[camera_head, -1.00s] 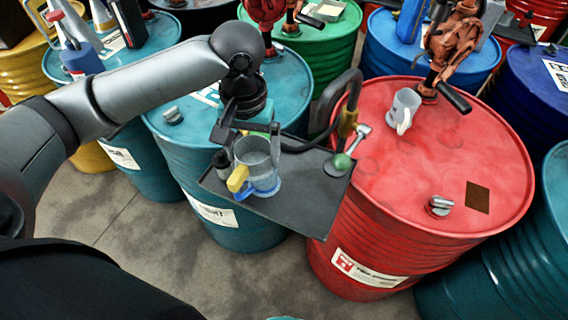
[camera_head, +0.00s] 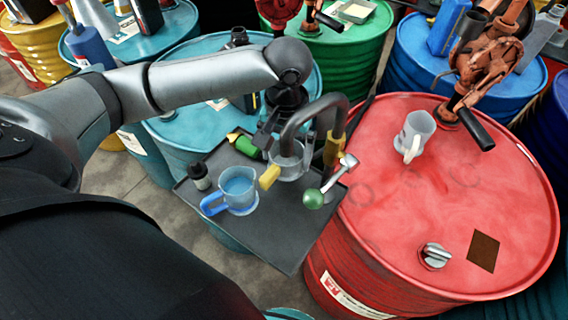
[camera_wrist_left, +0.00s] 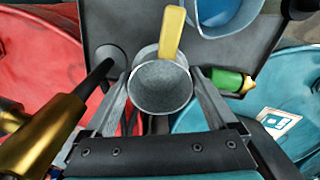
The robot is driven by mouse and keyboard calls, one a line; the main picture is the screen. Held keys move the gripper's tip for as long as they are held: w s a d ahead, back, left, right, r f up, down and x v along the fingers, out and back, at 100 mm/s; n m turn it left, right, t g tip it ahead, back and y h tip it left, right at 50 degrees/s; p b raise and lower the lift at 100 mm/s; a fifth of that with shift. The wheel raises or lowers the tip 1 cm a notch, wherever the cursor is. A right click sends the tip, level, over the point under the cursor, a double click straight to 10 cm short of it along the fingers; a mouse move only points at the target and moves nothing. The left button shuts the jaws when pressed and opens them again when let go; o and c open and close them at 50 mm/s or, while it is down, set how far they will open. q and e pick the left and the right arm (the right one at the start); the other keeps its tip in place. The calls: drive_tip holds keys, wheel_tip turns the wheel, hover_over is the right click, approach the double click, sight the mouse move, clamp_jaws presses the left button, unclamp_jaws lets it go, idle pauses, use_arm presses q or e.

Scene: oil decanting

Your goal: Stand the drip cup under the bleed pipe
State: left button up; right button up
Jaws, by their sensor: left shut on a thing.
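The drip cup is a small grey cup (camera_head: 287,167) with a yellow handle (camera_head: 270,177). I cannot tell whether the cup's base touches the tray. My right gripper is not in view.
The dark tray (camera_head: 275,235) holds a blue-handled jug (camera_head: 240,188), a green bottle (camera_head: 243,145) and a small dark bottle (camera_head: 199,177). A white mug (camera_head: 416,133) stands on the red drum (camera_head: 390,215).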

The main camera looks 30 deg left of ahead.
sight(286, 169)
use_arm(q)
wheel_tip(286, 169, down, 5)
drive_tip(key=shift+b, duration=0.55)
drive_tip(key=shift+d+f, duration=0.1)
drive_tip(key=shift+f, duration=0.05)
drive_tip(key=o, duration=1.1)
